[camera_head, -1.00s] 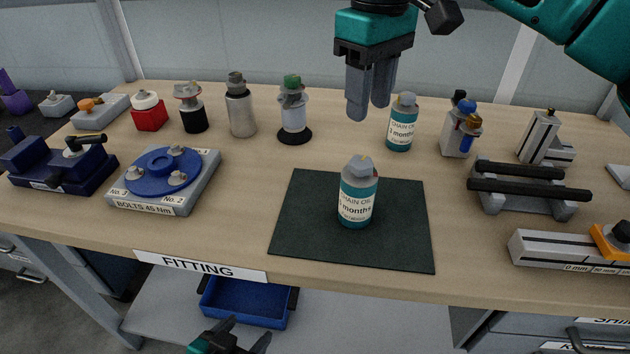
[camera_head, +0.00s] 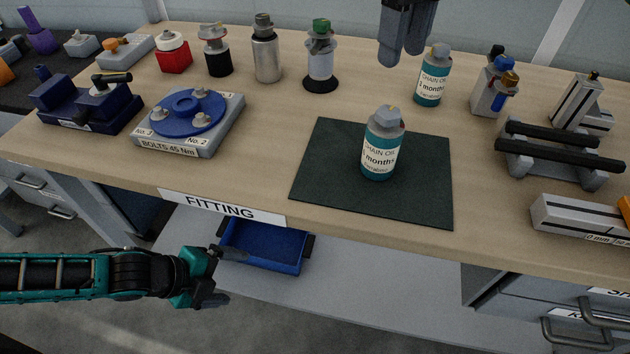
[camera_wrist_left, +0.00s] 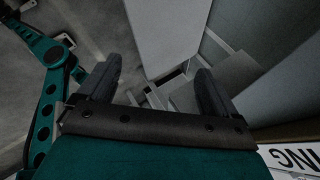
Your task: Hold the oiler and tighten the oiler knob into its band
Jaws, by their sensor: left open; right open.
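An oiler (camera_head: 383,145), a teal bottle with a white "CHAIN OIL" label and a faceted grey knob (camera_head: 388,116) on top, stands upright on a dark mat (camera_head: 330,185). A similar bottle (camera_head: 432,78) stands behind it, off the mat. My right gripper (camera_head: 404,60) is open and empty, hanging fingers down above the table near the rear bottle, apart from both bottles. My left gripper (camera_head: 222,277) is open and empty in front of the table, below its front edge. Its spread fingers also show in the left wrist view (camera_wrist_left: 158,76). Any band marking is too small to read.
Left of the mat are a blue bolt disc fixture (camera_head: 185,115) and a navy clamp (camera_head: 85,105). Several bottles and caps line the back. A black-barred stand (camera_head: 560,150) is at right. A blue bin (camera_head: 262,246) sits below the "FITTING" edge label (camera_head: 220,206).

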